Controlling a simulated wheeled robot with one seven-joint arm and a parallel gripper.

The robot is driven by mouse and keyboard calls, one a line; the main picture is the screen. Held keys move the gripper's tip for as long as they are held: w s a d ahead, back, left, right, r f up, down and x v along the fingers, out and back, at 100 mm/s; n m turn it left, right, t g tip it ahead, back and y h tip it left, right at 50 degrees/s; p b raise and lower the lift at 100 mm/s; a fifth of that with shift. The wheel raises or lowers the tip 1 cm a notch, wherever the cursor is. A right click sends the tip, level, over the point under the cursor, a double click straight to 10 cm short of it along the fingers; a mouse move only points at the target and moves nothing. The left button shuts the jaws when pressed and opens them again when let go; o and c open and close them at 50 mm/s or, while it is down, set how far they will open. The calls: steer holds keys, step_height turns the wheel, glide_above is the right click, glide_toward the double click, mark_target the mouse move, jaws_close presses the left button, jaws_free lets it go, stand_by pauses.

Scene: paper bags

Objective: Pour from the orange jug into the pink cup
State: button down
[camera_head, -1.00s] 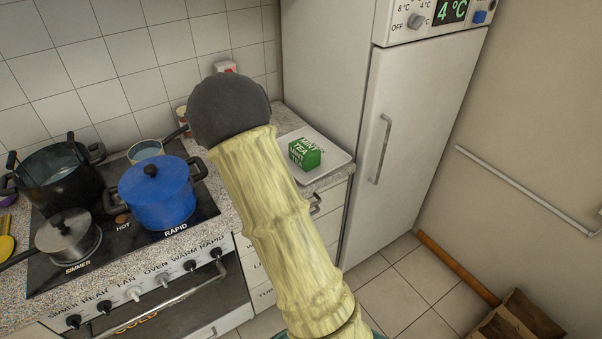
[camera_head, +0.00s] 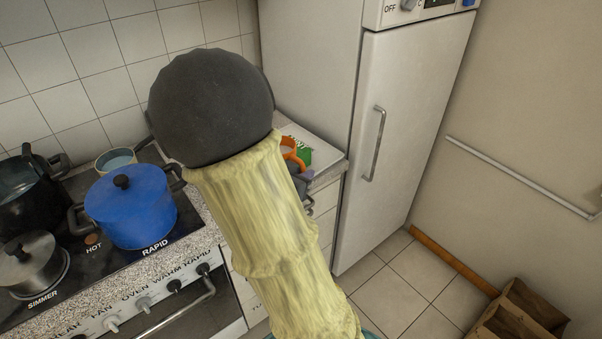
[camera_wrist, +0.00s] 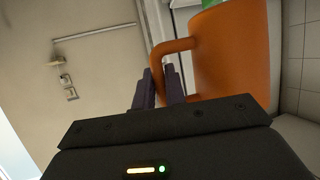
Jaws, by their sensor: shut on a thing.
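The orange jug (camera_wrist: 232,60) fills the upper right of the wrist view, with its handle towards my gripper. My gripper (camera_wrist: 160,84) is shut on the jug's handle. In the head view, a small part of the orange jug (camera_head: 291,150) shows past the right side of my arm, and a bit of my gripper (camera_head: 303,182) shows below it. My arm hides most of the jug there. I cannot see the jug's contents. No pink cup is visible in either view.
A blue pot (camera_head: 130,210), a black pot (camera_head: 28,195) and a grey saucepan (camera_head: 28,262) stand on the hob. A green tea box (camera_head: 303,152) is partly hidden behind the jug. A tall white fridge (camera_head: 400,130) stands right of the counter.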

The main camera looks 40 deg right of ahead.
mark_target(296, 159)
steer(key=shift+w+r, duration=0.1)
steer(key=shift+r, duration=0.05)
steer(key=r+p, duration=0.1)
steer(key=p, duration=0.1)
steer(key=shift+w+r+p, duration=0.15)
steer(key=shift+w+p, duration=0.05)
steer(key=shift+p, duration=0.2)
steer(key=w+r+n+g+p, duration=0.1)
steer(key=p, duration=0.3)
steer(key=shift+a+r+n, duration=0.1)
steer(key=shift+r+n, duration=0.2)
steer(key=shift+r, duration=0.05)
steer(key=shift+w+g+p, duration=0.2)
steer(key=shift+g+p, duration=0.1)
steer(key=shift+p, duration=0.2)
steer(key=w+n+p, duration=0.1)
steer(key=w+f+n+g+p, duration=0.1)
steer(key=p, duration=0.1)
steer(key=shift+w+a+f, duration=0.15)
steer(key=shift+a+f, duration=0.05)
steer(key=shift+f, duration=0.1)
steer(key=shift+w+r+g+p, duration=0.2)
steer(key=shift+r+g+p, duration=0.1)
steer(key=shift+p, duration=0.25)
steer(key=shift+f+n, duration=0.25)
steer(key=shift+n, duration=0.05)
steer(key=shift+w+a+g+p, duration=0.15)
steer(key=shift+w+g+p, duration=0.15)
steer(key=shift+p, duration=0.7)
